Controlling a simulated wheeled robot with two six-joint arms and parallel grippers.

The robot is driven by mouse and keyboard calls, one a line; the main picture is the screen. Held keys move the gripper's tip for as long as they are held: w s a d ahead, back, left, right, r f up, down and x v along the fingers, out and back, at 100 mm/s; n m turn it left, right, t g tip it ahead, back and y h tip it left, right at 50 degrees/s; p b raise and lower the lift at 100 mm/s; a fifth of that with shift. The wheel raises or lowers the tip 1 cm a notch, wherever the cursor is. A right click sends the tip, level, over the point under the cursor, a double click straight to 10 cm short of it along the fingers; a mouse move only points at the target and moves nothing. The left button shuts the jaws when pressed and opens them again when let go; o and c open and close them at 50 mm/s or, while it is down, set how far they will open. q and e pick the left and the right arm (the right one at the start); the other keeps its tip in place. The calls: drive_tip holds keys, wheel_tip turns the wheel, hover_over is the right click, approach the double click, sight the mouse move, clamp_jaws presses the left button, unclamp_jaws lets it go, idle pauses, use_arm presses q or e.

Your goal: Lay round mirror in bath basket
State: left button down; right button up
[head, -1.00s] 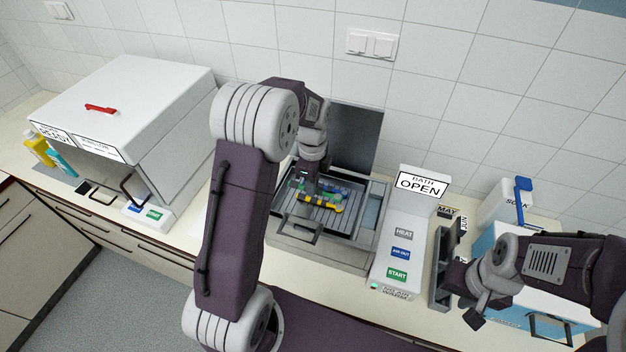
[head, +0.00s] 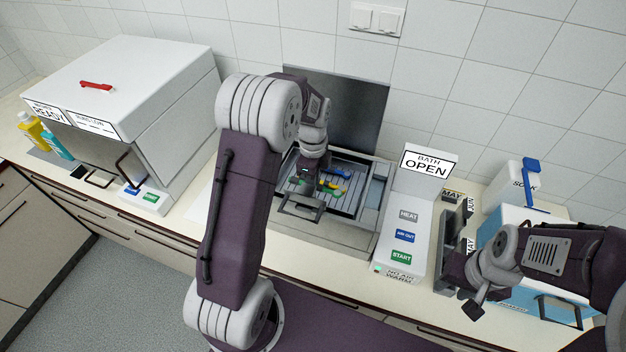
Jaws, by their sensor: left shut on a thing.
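The bath basket (head: 358,204) sits in the open bath, with a slatted floor and a front handle. Coloured pieces lie in it: blue (head: 341,173), yellow (head: 331,187) and green. My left gripper (head: 308,183) points down over the left part of the basket. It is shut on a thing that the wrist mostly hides. I cannot make out the round mirror, and cannot tell whether it is the held thing. My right gripper (head: 473,311) hangs at the right over the counter's front, away from the basket; its jaws are too unclear to judge.
The bath's panel (head: 405,238) with an OPEN sign stands right of the basket. Beyond it are a dark rack (head: 452,240), a white soak box (head: 512,188) and a blue box (head: 512,218). A large white cabinet (head: 120,85) and bottles (head: 35,130) stand left.

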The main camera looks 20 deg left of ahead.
use_arm(q)
wheel_tip(320, 180, down, 2)
drive_tip(key=shift+w+f+b, duration=0.15)
drive_tip(key=shift+b, duration=0.45)
drive_tip(key=shift+f+b, duration=0.8)
drive_tip(key=shift+f, duration=0.65)
drive_tip(key=shift+f, duration=0.35)
drive_tip(key=c, duration=1.3)
unclamp_jaws()
drive_tip(key=shift+c, duration=0.2)
wheel_tip(320, 180, up, 9)
drive_tip(key=p, duration=0.7)
drive_tip(key=shift+f, duration=0.1)
drive_tip(key=shift+f, duration=0.1)
